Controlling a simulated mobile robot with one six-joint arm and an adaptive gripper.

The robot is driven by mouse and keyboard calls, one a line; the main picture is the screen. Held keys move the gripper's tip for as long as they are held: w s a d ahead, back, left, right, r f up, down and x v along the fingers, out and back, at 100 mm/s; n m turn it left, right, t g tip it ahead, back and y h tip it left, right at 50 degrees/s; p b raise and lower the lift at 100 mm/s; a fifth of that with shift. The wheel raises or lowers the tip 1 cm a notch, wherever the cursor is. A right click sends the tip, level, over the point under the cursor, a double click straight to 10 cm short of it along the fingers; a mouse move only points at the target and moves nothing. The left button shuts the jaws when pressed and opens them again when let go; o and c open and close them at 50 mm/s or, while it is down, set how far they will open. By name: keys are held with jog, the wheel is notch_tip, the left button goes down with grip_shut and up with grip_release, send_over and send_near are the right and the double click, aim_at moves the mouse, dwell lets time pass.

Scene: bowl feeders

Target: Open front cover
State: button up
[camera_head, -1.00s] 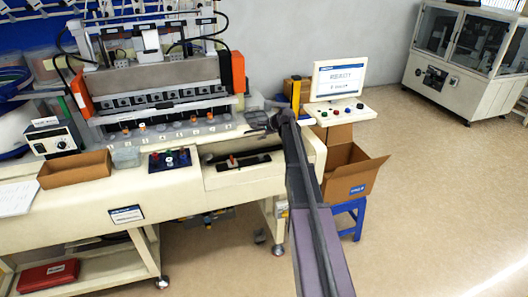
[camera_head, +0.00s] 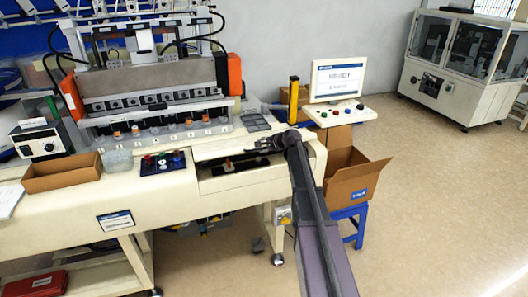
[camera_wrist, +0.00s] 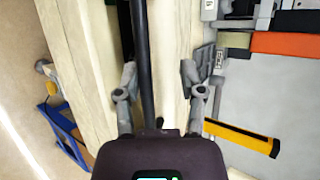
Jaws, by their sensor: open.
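I cannot clearly tell the cover's edges. My gripper (camera_head: 264,145) is over the right end of this slot, in front of the grey tray. In the wrist view my gripper (camera_wrist: 160,85) is open, its fingers on either side of a dark strip (camera_wrist: 145,50) that runs between cream surfaces. I cannot tell whether the fingers touch anything. My arm hides the slot's right end.
A grey tray (camera_head: 256,121) lies behind my gripper. A yellow post (camera_head: 294,100) and a monitor (camera_head: 338,80) stand to the right. A control box (camera_head: 162,161) and a cardboard box (camera_head: 61,173) sit left on the bench. An open carton (camera_head: 357,176) stands right of my arm.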

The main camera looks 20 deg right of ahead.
jog(key=shift+s+f, duration=0.1)
jog(key=shift+f, duration=0.15)
